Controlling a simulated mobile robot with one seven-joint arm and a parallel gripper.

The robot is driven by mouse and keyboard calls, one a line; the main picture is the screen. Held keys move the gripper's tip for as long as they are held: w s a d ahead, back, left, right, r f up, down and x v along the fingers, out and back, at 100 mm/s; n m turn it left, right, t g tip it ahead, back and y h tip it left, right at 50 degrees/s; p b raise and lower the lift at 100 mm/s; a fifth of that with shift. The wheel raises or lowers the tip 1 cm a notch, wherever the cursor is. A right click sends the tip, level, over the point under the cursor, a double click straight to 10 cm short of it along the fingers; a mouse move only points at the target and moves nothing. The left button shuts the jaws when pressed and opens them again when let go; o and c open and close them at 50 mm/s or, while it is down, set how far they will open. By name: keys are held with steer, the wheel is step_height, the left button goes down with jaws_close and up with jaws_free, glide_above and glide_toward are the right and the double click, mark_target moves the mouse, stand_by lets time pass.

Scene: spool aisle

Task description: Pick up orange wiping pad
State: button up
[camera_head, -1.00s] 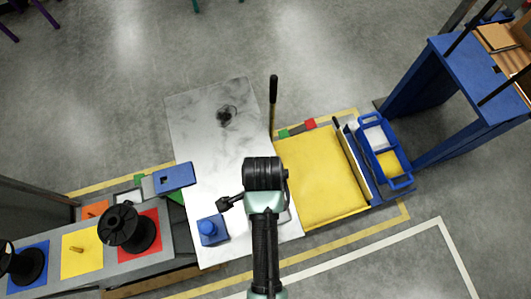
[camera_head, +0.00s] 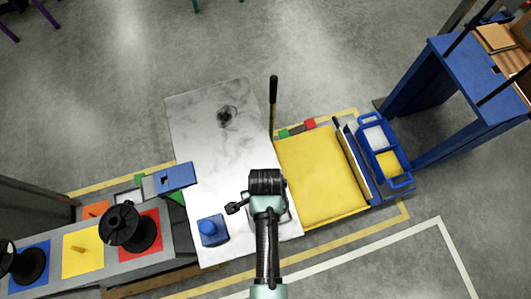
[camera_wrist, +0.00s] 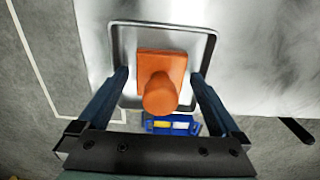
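The orange wiping pad (camera_wrist: 175,66) has a square base and a round knob handle. In the wrist view it lies in a shallow, metal-rimmed square tray (camera_wrist: 212,50) on the pale panel. My gripper (camera_wrist: 160,77) is open, with one finger on each side of the pad and a visible gap to both. The knob points toward the wrist camera. I cannot tell the exact height of the fingertips above the tray. In the head view my arm (camera_head: 267,185) covers the pad and the gripper.
A blue block with a round knob (camera_head: 211,230) stands on the marbled panel (camera_head: 200,140), left of my arm. Black spools (camera_head: 120,230) stand at left. An upright black-handled lever (camera_head: 273,95) rises behind.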

steer(key=c, duration=1.2)
steer(key=shift+c, duration=0.2)
step_height(320, 180, up, 10)
steer(key=shift+r, duration=0.1)
